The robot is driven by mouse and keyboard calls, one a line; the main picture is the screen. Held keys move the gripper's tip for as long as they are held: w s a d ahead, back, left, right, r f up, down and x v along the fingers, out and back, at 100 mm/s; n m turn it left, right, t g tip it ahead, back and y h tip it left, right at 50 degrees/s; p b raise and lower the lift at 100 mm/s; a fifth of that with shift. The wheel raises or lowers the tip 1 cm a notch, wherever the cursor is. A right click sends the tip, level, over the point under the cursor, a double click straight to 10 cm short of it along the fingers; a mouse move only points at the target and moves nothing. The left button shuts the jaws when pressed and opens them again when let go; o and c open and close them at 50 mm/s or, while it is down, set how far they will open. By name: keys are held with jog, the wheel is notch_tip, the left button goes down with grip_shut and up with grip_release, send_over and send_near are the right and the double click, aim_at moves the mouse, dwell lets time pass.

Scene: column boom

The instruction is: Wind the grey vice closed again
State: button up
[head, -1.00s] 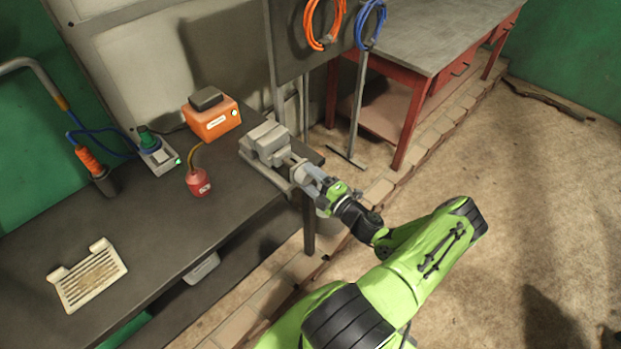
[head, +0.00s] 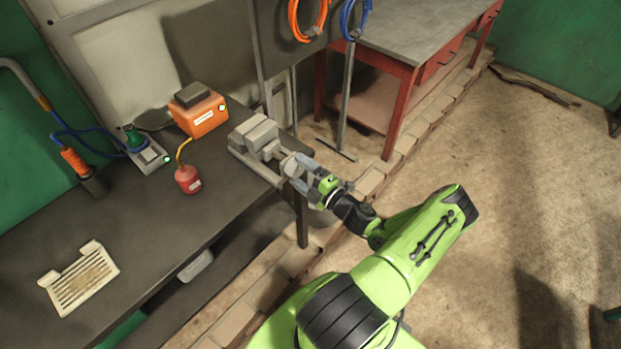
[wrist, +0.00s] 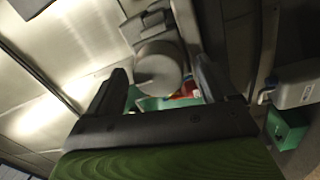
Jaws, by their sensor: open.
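The grey vice (head: 258,140) is fixed at the right end of the dark workbench. Its round screw end faces my gripper, and in the wrist view the vice's round grey end (wrist: 158,68) lies ahead, between the lines of the two fingers. My gripper (head: 300,177) is at the front end of the vice, lined up with its screw. In the wrist view my gripper (wrist: 162,90) is open, one finger on each side of the round end. I cannot tell whether the fingers touch it. The vice's handle and the gap between its jaws are not clear.
On the bench (head: 130,240) are an orange box (head: 200,115), a red oil can (head: 188,180), a soldering iron (head: 82,172) and a cream slotted tray (head: 80,278). A red-legged table (head: 415,40) stands behind. Orange (head: 308,20) and blue hoses (head: 355,18) hang on a panel.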

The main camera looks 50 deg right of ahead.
jog(key=s+b, duration=0.1)
jog(key=s, duration=1.4)
jog(key=shift+s+f, duration=0.2)
jog(key=shift+f, duration=0.25)
jog(key=shift+w, duration=0.1)
